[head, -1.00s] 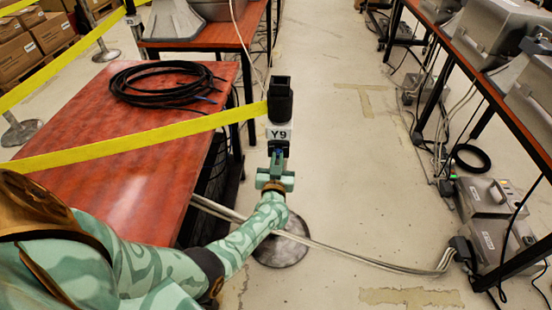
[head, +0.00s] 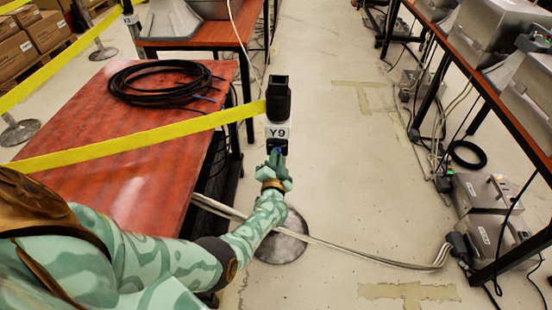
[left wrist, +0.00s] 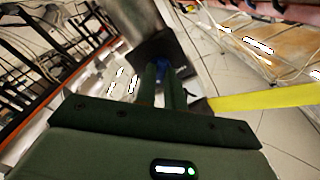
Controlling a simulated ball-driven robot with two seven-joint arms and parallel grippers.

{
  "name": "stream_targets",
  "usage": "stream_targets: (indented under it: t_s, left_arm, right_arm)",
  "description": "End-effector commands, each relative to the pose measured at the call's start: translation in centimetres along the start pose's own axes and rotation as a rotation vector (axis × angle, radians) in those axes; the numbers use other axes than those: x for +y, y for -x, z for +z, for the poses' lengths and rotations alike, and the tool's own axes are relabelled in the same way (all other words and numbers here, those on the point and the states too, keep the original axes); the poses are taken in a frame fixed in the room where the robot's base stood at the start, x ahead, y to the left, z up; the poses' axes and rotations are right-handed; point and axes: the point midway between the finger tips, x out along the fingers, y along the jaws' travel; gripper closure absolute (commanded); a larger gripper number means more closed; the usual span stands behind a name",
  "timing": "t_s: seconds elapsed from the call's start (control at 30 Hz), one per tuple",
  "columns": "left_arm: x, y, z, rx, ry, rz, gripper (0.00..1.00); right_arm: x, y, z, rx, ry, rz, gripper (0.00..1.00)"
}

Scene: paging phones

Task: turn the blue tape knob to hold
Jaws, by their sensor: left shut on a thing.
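The blue tape knob (head: 277,150) is on the near side of the belt post's black head (head: 279,100), just below the white Y9 label (head: 278,131). Only a bit of blue shows, as my gripper covers much of it. My left gripper (head: 275,160) is at the knob and shut on it. In the left wrist view the blue knob (left wrist: 162,68) shows between the tips of the two dark green fingers of the left gripper (left wrist: 162,74). I cannot tell which way the knob is turned. My right gripper is not in view.
Yellow tape (head: 130,150) runs left from the post across a red table (head: 140,200) with a coiled black cable (head: 160,84). The post's round base (head: 283,245) stands on the floor by pale cables (head: 350,254). Open floor lies to the right.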

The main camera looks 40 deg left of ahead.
Motion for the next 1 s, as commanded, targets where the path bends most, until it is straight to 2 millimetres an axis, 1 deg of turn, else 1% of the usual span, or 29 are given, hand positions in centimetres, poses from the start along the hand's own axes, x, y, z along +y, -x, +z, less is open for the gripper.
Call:
stream_targets:
  t_s: [0.57, 0.6, 0.63, 0.67, 1.0]
  left_arm:
    - [0.14, 0.06, -0.01, 0.000, -0.030, 0.004, 1.00]
    - [0.13, 0.06, -0.01, 0.000, -0.030, 0.003, 0.78]
    - [0.12, 0.06, -0.01, 0.000, -0.030, 0.003, 0.70]
    - [0.12, 0.06, 0.00, 0.000, -0.030, 0.003, 0.67]
    - [-0.14, 0.12, 0.12, 0.000, -0.028, 0.001, 0.67]
  right_arm:
    - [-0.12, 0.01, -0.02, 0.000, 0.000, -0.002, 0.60]
    - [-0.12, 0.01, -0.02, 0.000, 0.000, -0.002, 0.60]
    - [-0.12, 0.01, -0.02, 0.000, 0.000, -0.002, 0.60]
    - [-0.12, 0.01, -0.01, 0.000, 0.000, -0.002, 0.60]
    - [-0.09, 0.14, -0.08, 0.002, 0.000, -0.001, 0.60]
